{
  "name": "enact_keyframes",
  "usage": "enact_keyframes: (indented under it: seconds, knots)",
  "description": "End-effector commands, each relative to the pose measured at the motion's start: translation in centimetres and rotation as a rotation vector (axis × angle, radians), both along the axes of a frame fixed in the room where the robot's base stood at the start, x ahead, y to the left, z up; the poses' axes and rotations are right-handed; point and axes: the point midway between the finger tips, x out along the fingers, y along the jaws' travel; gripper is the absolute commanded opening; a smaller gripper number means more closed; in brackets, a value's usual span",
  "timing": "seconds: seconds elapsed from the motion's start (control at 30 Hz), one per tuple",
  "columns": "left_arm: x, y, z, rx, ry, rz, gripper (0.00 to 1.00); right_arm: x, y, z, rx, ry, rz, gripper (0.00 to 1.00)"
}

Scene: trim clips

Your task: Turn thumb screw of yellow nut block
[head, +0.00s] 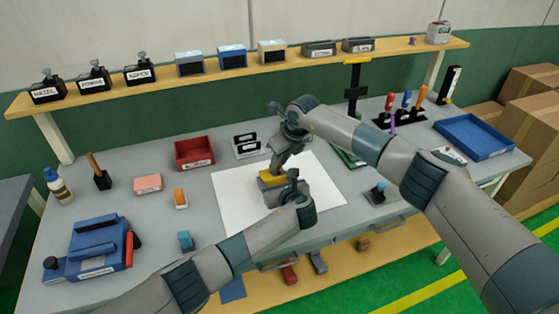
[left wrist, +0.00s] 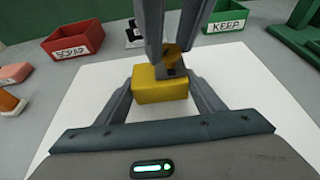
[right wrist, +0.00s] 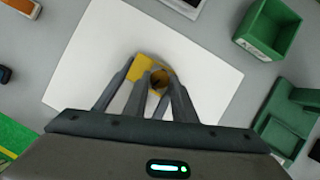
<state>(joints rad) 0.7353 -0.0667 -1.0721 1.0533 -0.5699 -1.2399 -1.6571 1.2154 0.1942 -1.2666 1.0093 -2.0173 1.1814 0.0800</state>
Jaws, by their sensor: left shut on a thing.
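The yellow nut block (head: 268,180) sits on a white sheet (head: 235,208) in the middle of the bench. My left gripper (head: 284,182) is shut on the block, with a finger on either side of it in the left wrist view (left wrist: 160,88). The brass thumb screw (left wrist: 172,60) is on the block's far side there. My right gripper (head: 279,172) comes down from above, its fingertips around the screw. The screw also shows between dark fingers in the right wrist view (right wrist: 160,77). I cannot tell whether the right fingers touch it.
A red SCRAP bin (head: 194,155) stands behind the sheet at the left, and a green KEEP bin (left wrist: 228,17) behind at the right. A blue tool (head: 95,245) is at the left front, a blue tray (head: 474,137) at the right. The sheet around the block is clear.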

Motion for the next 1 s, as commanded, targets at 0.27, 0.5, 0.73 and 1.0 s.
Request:
enact_keyframes:
  seconds: [0.27, 0.5, 0.73, 1.0]
  knots:
    - [0.00, 0.03, -0.01, 0.000, 0.000, 0.001, 0.35, 0.01, -0.01, 0.05, 0.000, 0.000, -0.017, 0.01]
    - [0.00, 0.04, -0.03, 0.000, 0.000, 0.001, 0.35, -0.04, 0.11, 0.08, -0.002, -0.001, -0.095, 0.01]
    - [-0.01, 0.05, -0.04, 0.001, 0.000, 0.001, 0.35, -0.13, 0.27, 0.11, -0.003, -0.001, -0.249, 0.01]
    - [-0.02, 0.06, -0.05, 0.001, 0.001, 0.001, 0.35, -0.16, 0.57, 0.15, -0.001, -0.002, -0.495, 0.01]
